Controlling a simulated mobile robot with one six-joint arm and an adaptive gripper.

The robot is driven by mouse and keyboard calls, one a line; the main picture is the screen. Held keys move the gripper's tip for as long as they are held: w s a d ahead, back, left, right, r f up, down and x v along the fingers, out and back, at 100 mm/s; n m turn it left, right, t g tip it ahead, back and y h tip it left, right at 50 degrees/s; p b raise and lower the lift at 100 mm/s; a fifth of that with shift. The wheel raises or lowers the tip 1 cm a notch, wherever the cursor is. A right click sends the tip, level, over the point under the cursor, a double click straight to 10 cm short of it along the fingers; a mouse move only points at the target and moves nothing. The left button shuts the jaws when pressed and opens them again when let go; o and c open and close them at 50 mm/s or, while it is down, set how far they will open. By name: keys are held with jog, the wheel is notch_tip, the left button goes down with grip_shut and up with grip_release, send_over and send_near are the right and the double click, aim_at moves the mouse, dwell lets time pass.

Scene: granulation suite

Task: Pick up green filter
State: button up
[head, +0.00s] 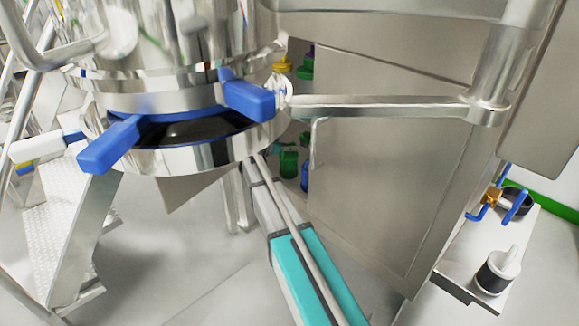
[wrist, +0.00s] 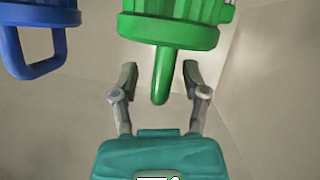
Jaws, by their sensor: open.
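The green filter (wrist: 172,30) fills the top middle of the wrist view, with a green stem or handle hanging down from it. My gripper (wrist: 158,80) is open, one finger on each side of that green handle.
A blue filter-like piece (wrist: 36,36) with a loop handle hangs left of the green one. A steel vessel (head: 215,155) with blue handles, a horizontal steel arm (head: 380,106) and a large cabinet (head: 390,170) crowd the space. A small shelf (head: 462,262) stands at right.

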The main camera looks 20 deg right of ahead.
jog(key=shift+d, duration=0.1)
dwell(0.5)
grip_shut()
